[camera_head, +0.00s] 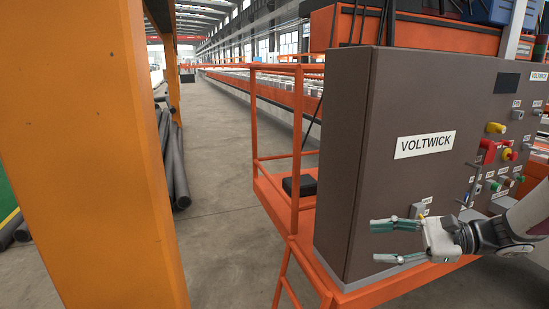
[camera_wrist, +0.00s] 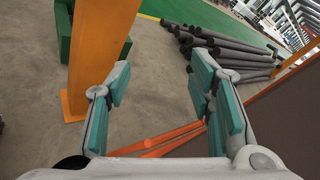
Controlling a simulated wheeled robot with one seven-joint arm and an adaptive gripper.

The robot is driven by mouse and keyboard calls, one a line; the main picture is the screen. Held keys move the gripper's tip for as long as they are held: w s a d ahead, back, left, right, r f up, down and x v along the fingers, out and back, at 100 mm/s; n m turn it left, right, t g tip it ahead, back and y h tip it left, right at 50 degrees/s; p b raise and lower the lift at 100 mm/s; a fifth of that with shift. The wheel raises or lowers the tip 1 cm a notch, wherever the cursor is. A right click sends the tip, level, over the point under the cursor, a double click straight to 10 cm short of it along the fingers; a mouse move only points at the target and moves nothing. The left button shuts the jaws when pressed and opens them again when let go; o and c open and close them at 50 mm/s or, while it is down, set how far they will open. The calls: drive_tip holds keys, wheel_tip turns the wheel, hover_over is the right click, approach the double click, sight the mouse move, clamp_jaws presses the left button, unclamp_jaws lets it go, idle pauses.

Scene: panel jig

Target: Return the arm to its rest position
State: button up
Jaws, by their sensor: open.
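My gripper (camera_head: 398,241) is at the lower right in the head view, in front of the brown cabinet (camera_head: 345,160) marked VOLTWICK. Its two teal-padded fingers point left and stand apart with nothing between them. In the wrist view my gripper (camera_wrist: 160,112) is also open and empty, with the concrete floor and orange rails (camera_wrist: 165,138) beyond the fingers. My grey arm enters from the right edge in the head view and hides part of the cabinet's lower panel. Whether the fingers touch the cabinet I cannot tell.
The cabinet's panel carries coloured knobs and switches (camera_head: 495,150). The cabinet stands on an orange railed platform (camera_head: 268,195) with a black box (camera_head: 299,185) on it. An orange post (camera_head: 95,150) stands at left. Grey pipes (camera_head: 176,165) lie behind it. The aisle floor (camera_head: 225,150) between is clear.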

drive_tip(key=s+a+r+n+g+h, duration=0.3)
drive_tip(key=s+a+n, duration=0.15)
drive_tip(key=s, duration=0.35)
drive_tip(key=s+a+r+n+g+h, duration=0.25)
drive_tip(key=s+a+n+h, duration=0.2)
drive_tip(key=s, duration=0.35)
drive_tip(key=s+d+n+t+h, duration=0.1)
drive_tip(key=s+d+n+h, duration=0.25)
drive_tip(key=s, duration=0.55)
drive_tip(key=s+d+n+t+h, duration=0.1)
drive_tip(key=s+d+n+h, duration=0.2)
drive_tip(key=s, duration=0.5)
wheel_tip(320, 180, up, 20)
drive_tip(key=a+t+p, duration=0.2)
drive_tip(key=t+p, duration=0.1)
drive_tip(key=p, duration=1.5)
drive_tip(key=shift+r+h, duration=0.2)
drive_tip(key=shift+h, duration=0.2)
drive_tip(key=shift+t, duration=0.25)
